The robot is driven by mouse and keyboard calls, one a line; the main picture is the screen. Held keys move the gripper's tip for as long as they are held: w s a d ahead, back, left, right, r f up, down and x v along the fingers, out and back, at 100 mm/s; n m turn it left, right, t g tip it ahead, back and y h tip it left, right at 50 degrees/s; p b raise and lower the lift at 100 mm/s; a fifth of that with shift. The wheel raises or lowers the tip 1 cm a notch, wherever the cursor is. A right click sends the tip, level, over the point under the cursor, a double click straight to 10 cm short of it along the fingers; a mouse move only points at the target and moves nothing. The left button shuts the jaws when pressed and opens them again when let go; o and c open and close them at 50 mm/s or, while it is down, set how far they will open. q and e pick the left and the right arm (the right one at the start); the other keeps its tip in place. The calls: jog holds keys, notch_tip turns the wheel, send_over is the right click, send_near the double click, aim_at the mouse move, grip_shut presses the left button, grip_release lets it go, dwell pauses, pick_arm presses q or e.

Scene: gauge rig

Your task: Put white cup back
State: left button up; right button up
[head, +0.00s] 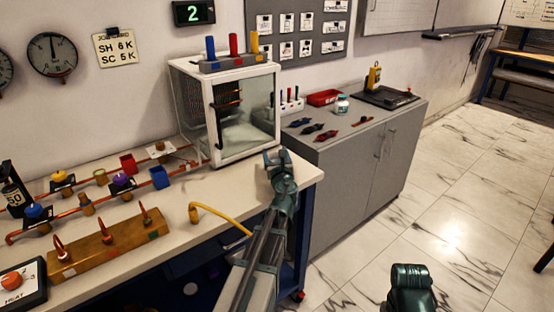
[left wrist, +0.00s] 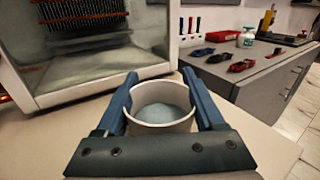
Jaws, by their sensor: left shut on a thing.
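The white cup (left wrist: 162,122) is between the two fingers of my left gripper (left wrist: 165,100) in the left wrist view. The gripper is shut on it. The cup is upright, its round rim faces the camera, and something grey-blue shows inside. In the head view my left gripper (head: 277,158) is over the right end of the white bench top, just in front of the right front corner of the glass-sided cabinet. The cup is hard to make out there. I cannot tell whether its base touches the bench. My right gripper's fingers are not in view.
The white-framed cabinet (head: 218,158) stands on the bench (head: 180,215); its inside shows through the glass. A yellow hose (head: 222,217) lies near the bench's front edge. A grey side cabinet (head: 345,160) with pliers, a small jar (head: 342,104) and a red tray (head: 323,97) stands to the right.

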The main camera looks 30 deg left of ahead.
pick_arm(q)
jog(key=shift+r, duration=0.1)
jog(key=o, duration=1.5)
jog(key=shift+s+d, duration=0.2)
jog(key=shift+s, duration=0.1)
jog(key=v, duration=1.1)
jog(key=shift+s+d, duration=0.1)
jog(key=shift+d, duration=0.1)
